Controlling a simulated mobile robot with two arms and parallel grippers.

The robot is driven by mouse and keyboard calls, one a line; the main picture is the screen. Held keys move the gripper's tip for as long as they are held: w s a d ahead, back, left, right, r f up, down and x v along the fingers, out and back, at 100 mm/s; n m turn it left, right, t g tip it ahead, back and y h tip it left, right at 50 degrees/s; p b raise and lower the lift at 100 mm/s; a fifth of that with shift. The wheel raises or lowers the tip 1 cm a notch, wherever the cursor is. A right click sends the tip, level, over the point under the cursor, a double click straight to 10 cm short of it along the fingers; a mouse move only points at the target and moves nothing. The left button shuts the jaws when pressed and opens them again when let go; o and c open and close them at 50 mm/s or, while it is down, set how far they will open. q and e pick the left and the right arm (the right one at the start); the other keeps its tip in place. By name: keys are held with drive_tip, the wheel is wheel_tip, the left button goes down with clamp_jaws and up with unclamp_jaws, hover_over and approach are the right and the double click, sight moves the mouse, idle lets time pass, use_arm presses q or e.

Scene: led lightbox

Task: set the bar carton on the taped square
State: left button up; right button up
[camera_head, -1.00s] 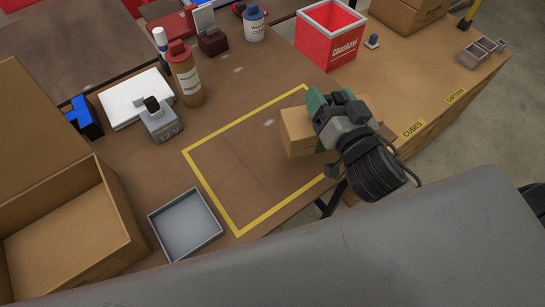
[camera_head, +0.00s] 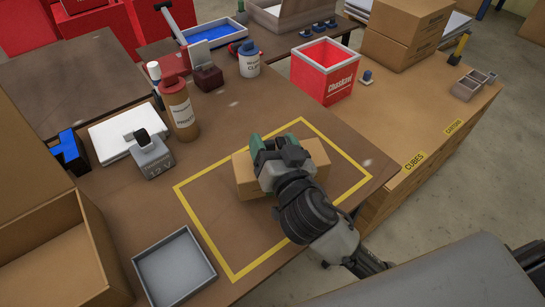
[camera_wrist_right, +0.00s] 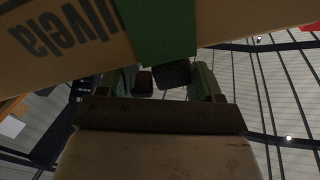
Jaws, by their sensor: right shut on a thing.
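The bar carton (camera_head: 243,179) is a brown box over the far part of the taped square (camera_head: 205,234), a yellow outline on the brown table. The left gripper is not in view.
A grey tray (camera_head: 174,268) and an open cardboard box (camera_head: 55,262) stand left of the square. A brown bottle (camera_head: 180,108) and a grey 12 V block (camera_head: 152,158) stand behind it. A red box (camera_head: 322,72) is at the back right. The square's near part is bare.

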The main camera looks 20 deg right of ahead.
drive_tip(key=shift+f, duration=2)
drive_tip(key=o, duration=1.7)
drive_tip(key=shift+f, duration=0.15)
